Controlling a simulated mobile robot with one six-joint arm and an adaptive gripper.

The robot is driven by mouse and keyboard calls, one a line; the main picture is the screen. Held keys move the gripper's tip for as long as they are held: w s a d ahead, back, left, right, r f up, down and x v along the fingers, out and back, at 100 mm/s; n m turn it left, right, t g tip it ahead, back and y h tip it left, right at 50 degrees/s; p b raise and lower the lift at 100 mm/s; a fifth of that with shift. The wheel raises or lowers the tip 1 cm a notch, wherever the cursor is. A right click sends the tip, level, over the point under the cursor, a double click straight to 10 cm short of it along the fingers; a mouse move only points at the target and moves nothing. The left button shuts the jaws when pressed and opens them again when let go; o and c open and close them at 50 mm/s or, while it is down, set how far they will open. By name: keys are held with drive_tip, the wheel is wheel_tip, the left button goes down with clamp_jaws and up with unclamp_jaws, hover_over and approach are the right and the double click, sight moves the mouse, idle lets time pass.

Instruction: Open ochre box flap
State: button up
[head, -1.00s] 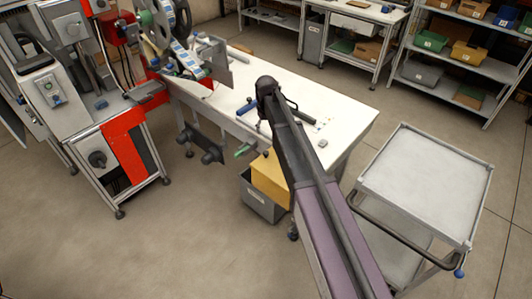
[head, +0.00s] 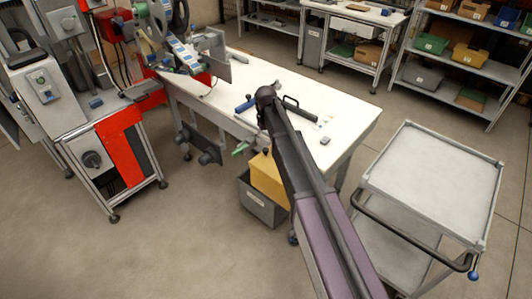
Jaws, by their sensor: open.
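An ochre box (head: 268,180) stands in a grey bin (head: 262,205) on the floor, by the front of the white table. My arm crosses in front of its right side, and its flap cannot be made out. My arm reaches up from the bottom to a dark joint over the table. My gripper cannot be made out; the arm seems to hide it.
The white table (head: 350,115) holds dark and blue tools and small parts. A grey cart (head: 430,185) stands close on the right. A red and grey machine (head: 125,150) stands on the left. The floor at front left is clear.

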sight(266, 150)
drive_tip(key=shift+f+b, duration=2.6)
drive_tip(key=shift+f, duration=0.25)
clamp_jaws()
